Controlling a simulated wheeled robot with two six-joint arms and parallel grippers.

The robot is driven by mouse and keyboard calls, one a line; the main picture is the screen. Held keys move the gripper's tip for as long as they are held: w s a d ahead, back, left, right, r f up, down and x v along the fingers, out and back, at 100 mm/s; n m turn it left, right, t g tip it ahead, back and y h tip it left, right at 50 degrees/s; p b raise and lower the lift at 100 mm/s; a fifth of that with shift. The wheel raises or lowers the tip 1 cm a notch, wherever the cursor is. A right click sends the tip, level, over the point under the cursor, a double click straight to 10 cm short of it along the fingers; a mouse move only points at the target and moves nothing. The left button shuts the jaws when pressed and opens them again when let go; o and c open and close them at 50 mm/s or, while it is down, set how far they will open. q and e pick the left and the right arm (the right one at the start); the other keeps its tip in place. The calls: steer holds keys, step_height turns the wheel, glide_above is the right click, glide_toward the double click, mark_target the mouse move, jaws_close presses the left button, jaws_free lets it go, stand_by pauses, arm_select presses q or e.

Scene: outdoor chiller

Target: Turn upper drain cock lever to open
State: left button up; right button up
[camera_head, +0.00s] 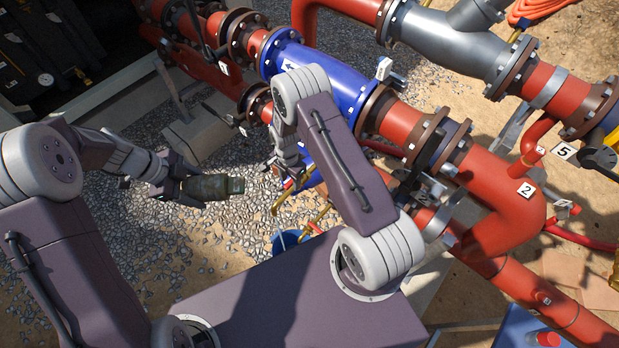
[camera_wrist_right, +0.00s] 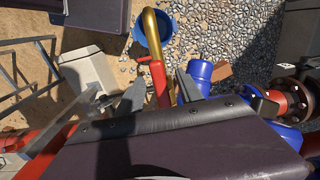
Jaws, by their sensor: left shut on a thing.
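A red lever (camera_wrist_right: 160,82) beside a curved brass pipe (camera_wrist_right: 158,48) shows in the right wrist view; I take it for a drain cock lever, but cannot tell if it is the upper one. My right gripper (camera_wrist_right: 160,94) is open, its grey fingers on either side of the lever and brass pipe; contact cannot be made out. In the head view the right gripper (camera_head: 288,178) is beside the blue pipe, partly hidden by my arm. My left gripper (camera_head: 178,190) is shut on a dark olive cylinder (camera_head: 208,188), held over the gravel.
Large red pipes with a blue section (camera_head: 335,85) run across behind my right arm. A blue bucket (camera_head: 287,240) stands on the ground under the brass pipes (camera_head: 318,217); it also shows in the right wrist view (camera_wrist_right: 153,32). Gravel (camera_head: 130,240) lies open at the left.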

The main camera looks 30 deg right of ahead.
mark_target(194, 182)
steer(key=o, duration=0.5)
arm_select(q)
steer(key=shift+r, duration=0.1)
arm_select(e)
steer(key=shift+r, duration=0.1)
arm_select(q)
step_height(194, 182, up, 5)
steer(key=p, duration=0.5)
steer(key=shift+r, duration=0.2)
arm_select(e)
step_height(194, 182, up, 7)
steer(key=shift+r, duration=0.1)
arm_select(q)
steer(key=shift+f, duration=0.1)
steer(key=shift+f, duration=0.15)
step_height(194, 182, down, 2)
steer(key=shift+f+b, duration=0.15)
steer(key=shift+b, duration=1)
arm_select(e)
step_height(194, 182, up, 12)
steer(key=shift+f, duration=0.15)
